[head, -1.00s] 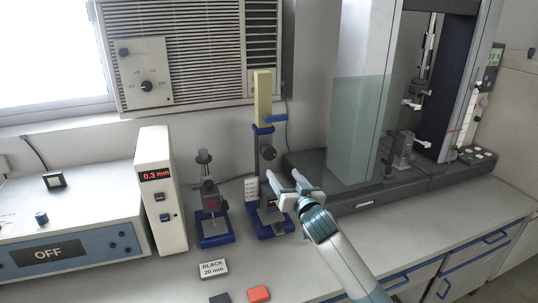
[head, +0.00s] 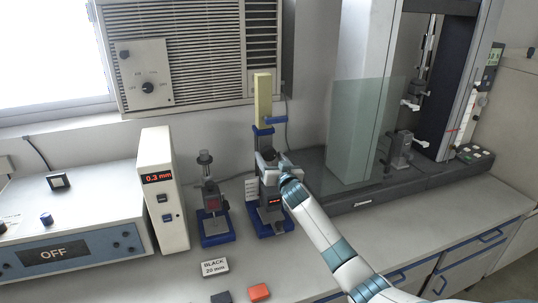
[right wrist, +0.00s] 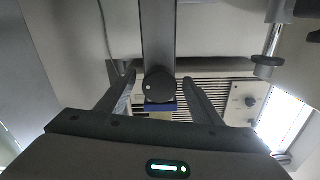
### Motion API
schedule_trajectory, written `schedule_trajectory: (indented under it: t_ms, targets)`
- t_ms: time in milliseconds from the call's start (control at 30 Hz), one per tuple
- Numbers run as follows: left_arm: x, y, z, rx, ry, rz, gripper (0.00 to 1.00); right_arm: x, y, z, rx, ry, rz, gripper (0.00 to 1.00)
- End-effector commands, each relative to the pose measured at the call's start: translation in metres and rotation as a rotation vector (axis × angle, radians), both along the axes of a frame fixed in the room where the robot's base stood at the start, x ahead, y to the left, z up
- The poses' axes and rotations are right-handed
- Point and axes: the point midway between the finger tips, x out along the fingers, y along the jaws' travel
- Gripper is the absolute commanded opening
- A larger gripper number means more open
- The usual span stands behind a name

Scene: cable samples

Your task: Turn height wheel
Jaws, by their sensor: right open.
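The height wheel (right wrist: 159,84) is a dark round knob with a white dot, on the dark column of a blue-based stand. In the head view the wheel (head: 268,153) shows partly, above the stand's blue base (head: 272,226). My right gripper (head: 271,162) is at the wheel, coming in from the right. In the right wrist view the open fingers of this gripper (right wrist: 159,78) stand on either side of the wheel, with a visible gap each side. How deep the wheel sits between them is hard to tell. My left gripper is not in view.
A similar smaller stand (head: 212,205) is close on the left, beside a display unit (head: 165,200) reading 0.3 mm. A tall testing machine with a clear shield (head: 358,135) stands to the right. Black (head: 221,297) and orange (head: 258,292) samples lie in front.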

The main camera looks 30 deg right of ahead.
Motion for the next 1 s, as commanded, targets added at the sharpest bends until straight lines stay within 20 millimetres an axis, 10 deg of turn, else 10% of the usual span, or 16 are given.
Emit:
schedule_trajectory:
  t_ms: [600, 767, 1000]
  targets:
    - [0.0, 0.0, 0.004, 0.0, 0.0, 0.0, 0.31, 0.016, -0.003, 0.0, 0.0, 0.0, 0.001, 0.6]
    - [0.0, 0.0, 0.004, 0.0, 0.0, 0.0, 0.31, 0.016, -0.003, 0.0, 0.0, 0.0, 0.001, 0.22]
    - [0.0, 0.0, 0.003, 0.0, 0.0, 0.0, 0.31, 0.016, -0.003, 0.0, -0.006, 0.001, 0.001, 0.19]
